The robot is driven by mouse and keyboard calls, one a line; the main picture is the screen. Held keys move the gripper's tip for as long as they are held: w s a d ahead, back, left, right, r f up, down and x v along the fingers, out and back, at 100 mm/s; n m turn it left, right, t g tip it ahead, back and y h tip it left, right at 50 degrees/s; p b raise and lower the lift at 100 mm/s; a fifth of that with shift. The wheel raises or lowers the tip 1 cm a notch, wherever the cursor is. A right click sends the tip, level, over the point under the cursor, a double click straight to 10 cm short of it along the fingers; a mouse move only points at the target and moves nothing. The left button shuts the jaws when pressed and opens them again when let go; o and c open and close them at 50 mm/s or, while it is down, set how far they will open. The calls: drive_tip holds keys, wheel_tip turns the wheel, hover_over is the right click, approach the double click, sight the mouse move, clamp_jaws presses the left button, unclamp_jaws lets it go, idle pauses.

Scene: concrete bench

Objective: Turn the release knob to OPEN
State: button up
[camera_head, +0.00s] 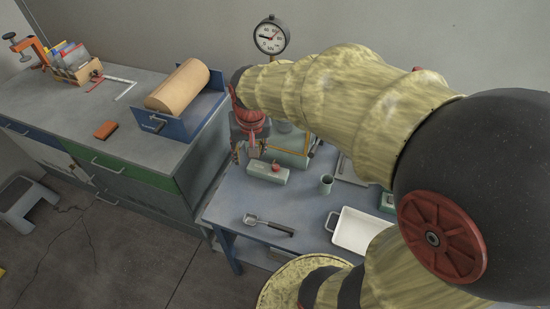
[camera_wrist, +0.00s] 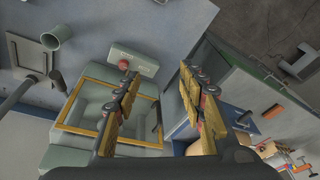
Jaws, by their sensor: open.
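The red release knob (camera_head: 276,167) sits on top of a small pale grey-green block (camera_head: 268,174) at the back left of the blue bench. In the wrist view the block (camera_wrist: 146,67) carries small lettering too blurred to read. My gripper (camera_head: 246,157) is open and empty, pointing down just left of the block in the head view. In the wrist view my gripper's (camera_wrist: 158,71) two fingers are spread wide, one overlapping the block's near end.
A yellow-edged box (camera_head: 291,150) stands behind the block, with a pressure gauge (camera_head: 271,36) above. A green cup (camera_head: 326,184), a scoop (camera_head: 269,224) and a white tray (camera_head: 358,231) are on the bench. A cabinet with a blue cradle (camera_head: 186,122) stands left.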

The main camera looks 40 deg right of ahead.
drive_tip(key=w+d+f+m+g+p, duration=0.1)
drive_tip(key=w+d+f+m+p, duration=0.25)
drive_tip(key=d+f, duration=0.2)
drive_tip(key=m+g+p, duration=0.2)
drive_tip(key=m, duration=0.1)
hover_over(276, 166)
drive_tip(key=shift+n+y, duration=0.25)
drive_tip(key=shift+y, duration=0.05)
wheel_tip(276, 166, down, 8)
drive_tip(key=shift+a+f, duration=0.1)
drive_tip(key=shift+a, duration=0.05)
wheel_tip(276, 166, down, 8)
drive_tip(key=shift+b, duration=0.5)
drive_tip(key=shift+c, duration=1.2)
drive_tip(key=c, duration=0.7)
clamp_jaws()
